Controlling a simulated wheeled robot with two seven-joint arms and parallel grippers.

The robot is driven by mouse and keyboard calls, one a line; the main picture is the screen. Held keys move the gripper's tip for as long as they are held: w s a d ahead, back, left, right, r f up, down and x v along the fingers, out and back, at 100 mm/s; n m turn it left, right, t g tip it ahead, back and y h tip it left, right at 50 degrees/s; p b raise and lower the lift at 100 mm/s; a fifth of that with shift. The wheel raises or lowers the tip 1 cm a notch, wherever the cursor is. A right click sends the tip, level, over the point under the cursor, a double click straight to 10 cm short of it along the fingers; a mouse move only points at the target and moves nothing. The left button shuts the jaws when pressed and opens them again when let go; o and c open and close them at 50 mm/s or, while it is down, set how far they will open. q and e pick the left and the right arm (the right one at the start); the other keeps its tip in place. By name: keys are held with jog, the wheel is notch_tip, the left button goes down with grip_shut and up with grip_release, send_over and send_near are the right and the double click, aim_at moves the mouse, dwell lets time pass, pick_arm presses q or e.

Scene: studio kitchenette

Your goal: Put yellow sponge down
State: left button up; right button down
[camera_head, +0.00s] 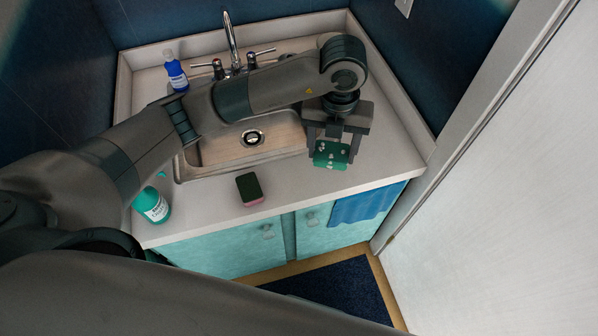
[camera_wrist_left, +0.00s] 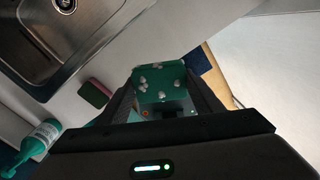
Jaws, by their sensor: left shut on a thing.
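My left gripper (camera_head: 338,134) is over the counter right of the sink, pointing down. It is shut on a small green-faced block (camera_head: 330,155) with white blobs on it. The block sits between the two fingers in the left wrist view (camera_wrist_left: 160,86). No yellow shows on it, so I cannot tell its colour on the hidden sides. It is at or close above the countertop (camera_head: 375,155); contact is not clear. A second sponge (camera_head: 249,188), dark green on top and pink below, lies on the front counter. My right gripper is not in view.
The steel sink (camera_head: 215,150) with its tap (camera_head: 232,45) lies left of my gripper. A blue bottle (camera_head: 175,72) stands at the back left, a green bottle (camera_head: 152,206) at the front left. A blue towel (camera_head: 362,205) hangs below the counter's front edge.

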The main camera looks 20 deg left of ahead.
aim_at(346, 154)
pick_arm(q)
jog(key=n, duration=0.2)
jog(key=d+n, duration=0.2)
jog(key=n, duration=0.1)
jog(key=shift+d+f+n, duration=0.15)
jog(key=shift+f+n, duration=0.15)
jog(key=n, duration=0.1)
jog(key=d+n, duration=0.1)
jog(key=n, duration=0.2)
jog(key=shift+d+f+p, duration=0.25)
jog(key=shift+d+p, duration=0.05)
jog(key=shift+p, duration=0.05)
jog(key=shift+a, duration=0.1)
jog(key=shift+a+f, duration=0.2)
jog(key=shift+a, duration=0.05)
jog(key=a+f+p, duration=0.1)
jog(key=a+f, duration=0.1)
jog(key=a, duration=0.1)
jog(key=a+f+p, duration=0.2)
jog(key=a, duration=0.2)
jog(key=a+f+p, duration=0.1)
jog(key=a+f, duration=0.1)
jog(key=a, duration=0.2)
jog(key=shift+w+f, duration=0.2)
jog(key=shift+f, duration=0.1)
jog(key=shift+f+p, duration=0.1)
jog(key=shift+p, duration=0.25)
